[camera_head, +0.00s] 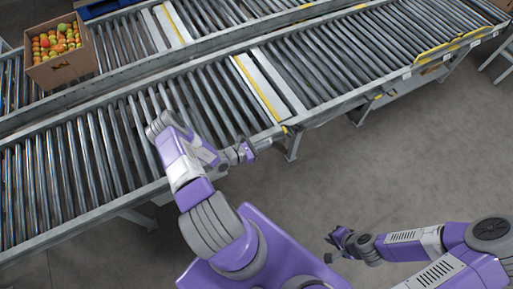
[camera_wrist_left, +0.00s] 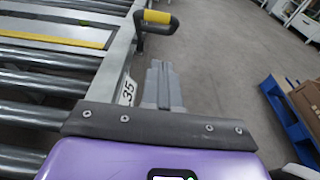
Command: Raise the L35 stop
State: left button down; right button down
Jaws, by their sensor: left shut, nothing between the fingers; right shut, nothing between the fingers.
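The L35 stop shows as a pale plate with a yellow stripe (camera_head: 258,88) across the near conveyor in the head view. In the left wrist view the yellow stripe (camera_wrist_left: 55,40) is at upper left. A dark lever with a yellow grip (camera_wrist_left: 157,17) sticks out from the conveyor's side, beyond my fingers. A white label ending in "35" (camera_wrist_left: 127,92) is on the side rail. My left gripper (camera_head: 249,150) is shut and empty beside the rail; its fingers (camera_wrist_left: 162,75) show apart from the lever. My right gripper (camera_head: 333,238) is shut and empty over the floor.
The near conveyor's side rail (camera_head: 85,222) runs along my front. Another yellow-striped plate (camera_head: 172,24) crosses that conveyor. Blue pallets (camera_wrist_left: 288,115) stand at right in the wrist view. Floor between is clear.

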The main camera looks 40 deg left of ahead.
pick_arm(q)
jog(key=w+d+r, duration=0.1)
jog(key=w+d, duration=0.1)
jog(key=w, duration=0.4)
jog(key=shift+d+r+b, duration=0.3)
jog(key=shift+b, duration=0.15)
